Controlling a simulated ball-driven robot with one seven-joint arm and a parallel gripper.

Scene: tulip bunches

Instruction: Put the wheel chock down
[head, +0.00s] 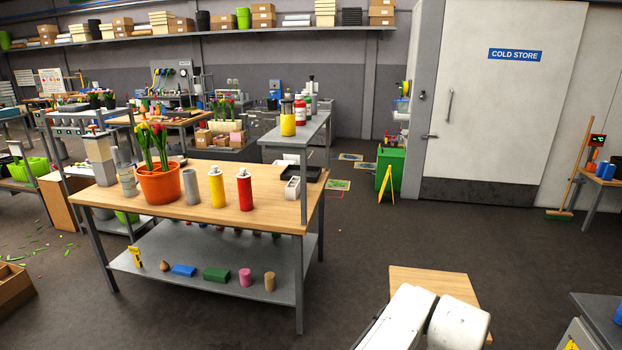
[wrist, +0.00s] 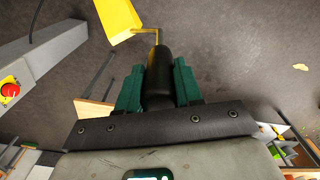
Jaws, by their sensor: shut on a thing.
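In the wrist view my gripper (wrist: 158,85) has two dark green fingers. They are shut on a black handle (wrist: 160,62). A thin yellow rod runs from the far end of this handle to a yellow block (wrist: 117,18), which I take to be the wheel chock. The block is cut off by the top edge of the view, so its full shape is hidden. It appears against the dark floor, and I cannot tell whether it touches it. My gripper and the chock do not show in the head view, where only my white arm is seen at bottom right.
A workbench (head: 258,178) with a lower shelf (head: 215,278) stands left of centre, bearing a potted tulip (head: 158,184) and bottles. A wooden top (head: 440,281) is beside my arm. Open floor (head: 365,240) lies between. In the wrist view a red button (wrist: 9,90) sits on a grey housing.

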